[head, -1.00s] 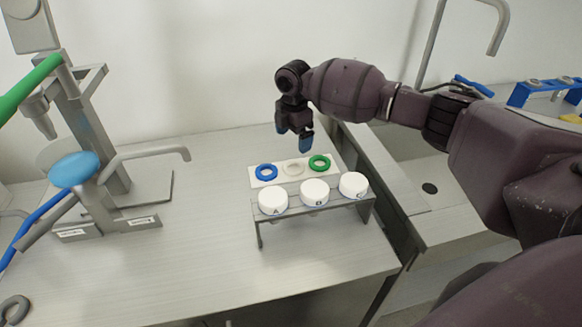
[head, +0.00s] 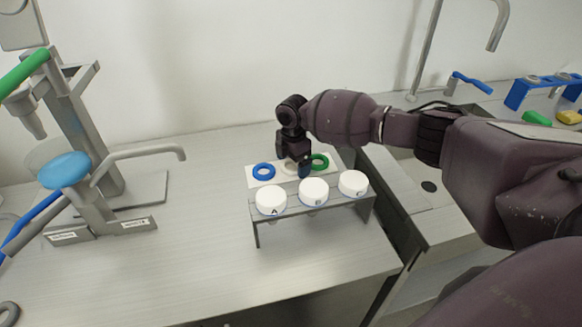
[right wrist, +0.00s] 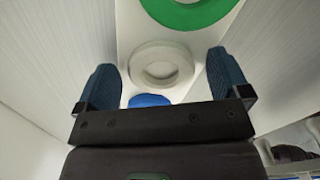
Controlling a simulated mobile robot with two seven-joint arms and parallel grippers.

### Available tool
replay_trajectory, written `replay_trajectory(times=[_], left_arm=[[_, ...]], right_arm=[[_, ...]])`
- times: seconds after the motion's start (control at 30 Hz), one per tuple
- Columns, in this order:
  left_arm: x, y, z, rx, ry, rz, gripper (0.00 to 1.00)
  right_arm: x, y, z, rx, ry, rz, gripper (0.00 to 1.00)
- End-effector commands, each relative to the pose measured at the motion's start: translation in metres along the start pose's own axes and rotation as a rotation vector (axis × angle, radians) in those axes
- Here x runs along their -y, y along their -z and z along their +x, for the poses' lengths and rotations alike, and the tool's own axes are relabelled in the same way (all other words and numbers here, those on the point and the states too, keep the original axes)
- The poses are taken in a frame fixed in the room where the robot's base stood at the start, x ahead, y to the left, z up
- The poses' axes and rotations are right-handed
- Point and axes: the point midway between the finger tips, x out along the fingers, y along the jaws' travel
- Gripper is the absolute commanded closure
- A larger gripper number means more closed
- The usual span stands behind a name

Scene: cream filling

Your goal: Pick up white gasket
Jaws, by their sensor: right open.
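The white gasket (right wrist: 161,65) lies on a white tray (right wrist: 128,20) between a green gasket (right wrist: 190,12) and a blue gasket (right wrist: 148,100), as the right wrist view shows. In the head view the white gasket (head: 288,168) is largely hidden behind my right gripper (head: 300,172). My right gripper is directly above it, low over the tray. In the right wrist view its two blue fingertips (right wrist: 162,80) are apart, one on each side of the white gasket, with nothing held. My left gripper does not show.
A metal rack (head: 318,208) with white-lidded containers marked A, B and C stands just in front of the tray. A grey stand with a blue disc (head: 63,170) is on the left. A sink (head: 400,170) lies to the right.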

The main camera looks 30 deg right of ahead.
Motion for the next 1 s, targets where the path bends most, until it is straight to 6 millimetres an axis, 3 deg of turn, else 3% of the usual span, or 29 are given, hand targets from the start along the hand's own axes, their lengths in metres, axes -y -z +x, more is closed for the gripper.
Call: replay_trajectory(times=[0.07, 0.43, 0.77, 1.0], left_arm=[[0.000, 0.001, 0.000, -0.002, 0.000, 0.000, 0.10], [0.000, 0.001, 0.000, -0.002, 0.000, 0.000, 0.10], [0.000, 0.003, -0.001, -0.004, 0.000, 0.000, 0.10], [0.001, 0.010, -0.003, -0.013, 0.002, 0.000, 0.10]], right_arm=[[0.000, 0.000, -0.001, 0.000, -0.001, 0.000, 0.05], [0.000, 0.000, -0.001, 0.000, 0.000, 0.000, 0.58], [0.000, 0.000, -0.008, 0.000, -0.001, 0.000, 0.59], [-0.001, 0.000, -0.051, 0.001, -0.006, 0.000, 0.59]])
